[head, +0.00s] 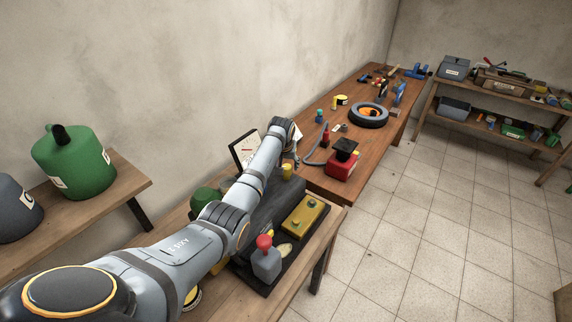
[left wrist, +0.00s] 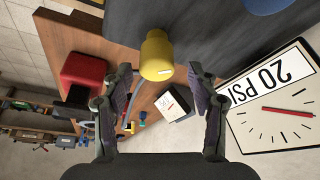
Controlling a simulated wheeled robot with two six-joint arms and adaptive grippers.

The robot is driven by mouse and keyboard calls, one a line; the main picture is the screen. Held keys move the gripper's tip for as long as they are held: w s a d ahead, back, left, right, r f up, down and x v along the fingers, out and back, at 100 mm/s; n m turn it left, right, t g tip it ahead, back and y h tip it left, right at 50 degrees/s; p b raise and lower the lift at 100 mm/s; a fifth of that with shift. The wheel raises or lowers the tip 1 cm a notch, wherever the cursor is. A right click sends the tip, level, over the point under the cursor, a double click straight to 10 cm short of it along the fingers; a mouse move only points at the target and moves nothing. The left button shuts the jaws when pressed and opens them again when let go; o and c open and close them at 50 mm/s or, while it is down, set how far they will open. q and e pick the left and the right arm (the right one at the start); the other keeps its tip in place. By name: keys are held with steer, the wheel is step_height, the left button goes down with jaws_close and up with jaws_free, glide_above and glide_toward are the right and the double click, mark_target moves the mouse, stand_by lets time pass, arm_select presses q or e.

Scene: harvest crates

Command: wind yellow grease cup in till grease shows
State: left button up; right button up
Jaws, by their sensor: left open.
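The yellow grease cup (left wrist: 157,55) sits on a dark grey machine body (left wrist: 215,30) in the left wrist view. My left gripper (left wrist: 160,72) is open, with one finger on each side of the cup's end and visible gaps between. In the head view the cup (head: 287,172) is a small yellow shape just below my left gripper (head: 293,160), partly hidden by it. No grease can be made out at the cup. My right gripper is not in view.
A white gauge marked 20 PSI (left wrist: 275,105) stands close to the right finger. In the head view a red box (head: 342,164), a hose and a tyre (head: 369,116) lie on the far table. A red-topped lever (head: 265,255) and yellow box (head: 304,215) stand nearer.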

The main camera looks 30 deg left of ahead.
arm_select(q)
steer(key=shift+x, duration=0.8)
steer(key=shift+d+f, duration=0.1)
steer(key=shift+d, duration=0.1)
steer(key=shift+f, duration=0.1)
steer(key=shift+c, duration=2.1)
steer(key=c, duration=0.7)
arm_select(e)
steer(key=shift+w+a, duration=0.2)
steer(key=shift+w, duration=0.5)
